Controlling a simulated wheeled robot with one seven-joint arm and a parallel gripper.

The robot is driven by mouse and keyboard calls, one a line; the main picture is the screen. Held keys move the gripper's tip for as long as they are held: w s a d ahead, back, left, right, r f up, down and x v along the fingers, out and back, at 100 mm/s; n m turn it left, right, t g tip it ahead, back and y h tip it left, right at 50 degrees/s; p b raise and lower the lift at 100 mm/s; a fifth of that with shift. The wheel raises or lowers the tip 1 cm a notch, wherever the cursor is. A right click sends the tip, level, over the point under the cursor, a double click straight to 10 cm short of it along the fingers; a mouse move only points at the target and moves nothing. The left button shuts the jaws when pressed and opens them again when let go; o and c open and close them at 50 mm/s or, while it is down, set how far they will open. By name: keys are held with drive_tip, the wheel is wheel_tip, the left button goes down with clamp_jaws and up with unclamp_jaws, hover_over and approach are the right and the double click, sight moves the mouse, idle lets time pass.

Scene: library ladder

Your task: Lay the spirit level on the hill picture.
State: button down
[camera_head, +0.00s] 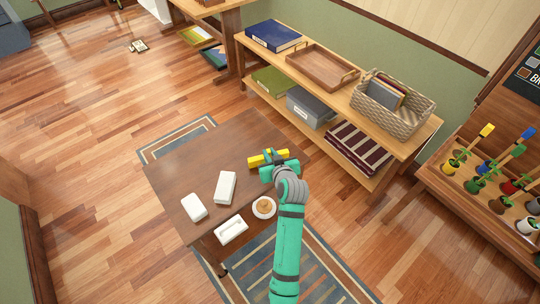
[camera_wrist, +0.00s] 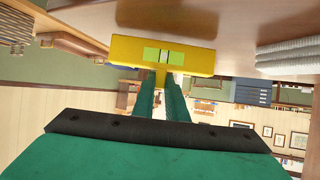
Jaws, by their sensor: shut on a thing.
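The yellow spirit level (camera_head: 262,159) is at the far right part of the dark brown low table (camera_head: 190,165). My gripper (camera_head: 272,166) is shut on it, and the teal arm reaches in from the bottom. In the wrist view, the yellow level (camera_wrist: 135,52) with its pale green vial window lies across my fingertips (camera_wrist: 163,82), close to the brown table surface (camera_wrist: 90,15). I cannot tell whether the level touches the table. I cannot surely identify the hill picture in either view.
White blocks (camera_head: 225,187) and a small plate (camera_head: 264,207) with a brown item stand on the low table. A wooden shelf bench (camera_head: 330,93) behind holds a blue book (camera_head: 273,35), a tray (camera_head: 322,67) and a wicker basket (camera_head: 410,119). Floor left is mostly clear.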

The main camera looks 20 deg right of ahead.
drive_tip(key=shift+d+f, duration=0.15)
drive_tip(key=shift+f, duration=0.25)
drive_tip(key=shift+s+d, duration=0.15)
drive_tip(key=shift+d, duration=0.2)
drive_tip(key=shift+d+f, duration=0.1)
drive_tip(key=c, duration=1.8)
unclamp_jaws()
drive_tip(key=shift+o, duration=0.2)
drive_tip(key=shift+a, duration=0.2)
